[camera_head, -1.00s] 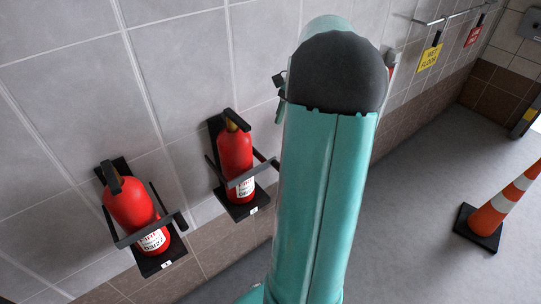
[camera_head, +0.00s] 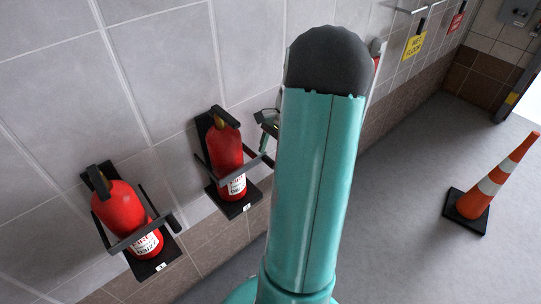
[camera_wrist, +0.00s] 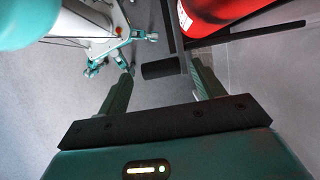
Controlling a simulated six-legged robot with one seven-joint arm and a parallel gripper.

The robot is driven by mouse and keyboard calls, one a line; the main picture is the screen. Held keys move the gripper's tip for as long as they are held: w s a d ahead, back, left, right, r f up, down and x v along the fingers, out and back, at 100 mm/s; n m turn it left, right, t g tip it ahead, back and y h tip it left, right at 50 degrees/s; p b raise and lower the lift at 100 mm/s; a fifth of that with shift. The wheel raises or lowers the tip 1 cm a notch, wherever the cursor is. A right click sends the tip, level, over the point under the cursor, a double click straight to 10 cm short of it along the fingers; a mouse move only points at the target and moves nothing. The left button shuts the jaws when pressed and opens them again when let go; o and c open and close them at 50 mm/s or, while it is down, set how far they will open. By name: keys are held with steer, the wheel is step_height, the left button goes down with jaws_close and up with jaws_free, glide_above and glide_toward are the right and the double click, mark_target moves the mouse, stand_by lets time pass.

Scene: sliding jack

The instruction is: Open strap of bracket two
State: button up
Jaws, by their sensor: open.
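Two red extinguishers hang in black wall brackets, each with a strap across its front. The right extinguisher (camera_head: 226,150) sits in the right bracket (camera_head: 240,206); its strap (camera_head: 238,172) is across it, with a dark end sticking out to the right. Tags at the bracket bases are too small to read. My gripper (camera_head: 266,138) is partly hidden behind my arm, just above that strap end. In the wrist view my gripper (camera_wrist: 162,72) is open, with a black strap handle (camera_wrist: 158,69) appearing between the fingertips; contact cannot be told. The red extinguisher (camera_wrist: 215,14) shows at the upper right.
The left extinguisher (camera_head: 120,208) hangs in its own bracket (camera_head: 153,264) with its strap across it. An orange cone (camera_head: 492,180) stands on the floor at the right. Yellow (camera_head: 415,46) and red signs hang on the wall. The floor between is clear.

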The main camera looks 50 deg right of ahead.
steer(key=shift+x, duration=0.8)
steer(key=c, duration=1.2)
steer(key=shift+s, duration=0.1)
